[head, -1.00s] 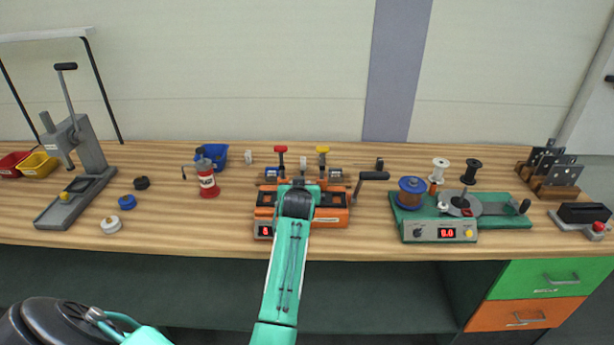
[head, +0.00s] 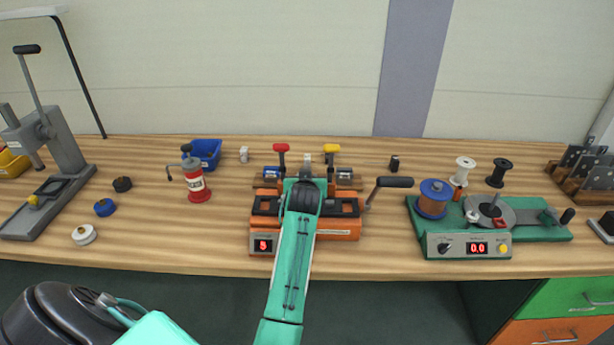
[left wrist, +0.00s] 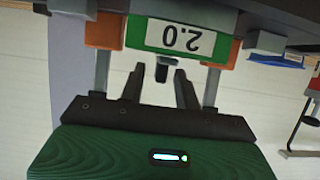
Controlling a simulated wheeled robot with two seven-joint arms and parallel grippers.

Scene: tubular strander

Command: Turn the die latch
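The orange bench machine (head: 337,236) stands at mid bench, with a red-topped lever (head: 281,149), a yellow-topped lever (head: 331,149) and a pale small post (head: 307,160) between them. In the left wrist view a green-framed plate (left wrist: 150,34) reads "2.0" upside down. A small dark stub (left wrist: 161,76), possibly the die latch, shows below it. My left gripper (left wrist: 159,72) has its two dark fingers apart, one on each side of the stub in the picture; contact cannot be told. In the head view my left arm covers the gripper and the machine's middle. My right gripper is not in view.
A black-handled crank (head: 394,182) sticks out at the machine's right. A red bottle (head: 196,185) and a blue bin (head: 204,153) stand left. A green spool machine (head: 470,243) stands right. Clear wood lies between the bottle and the orange machine.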

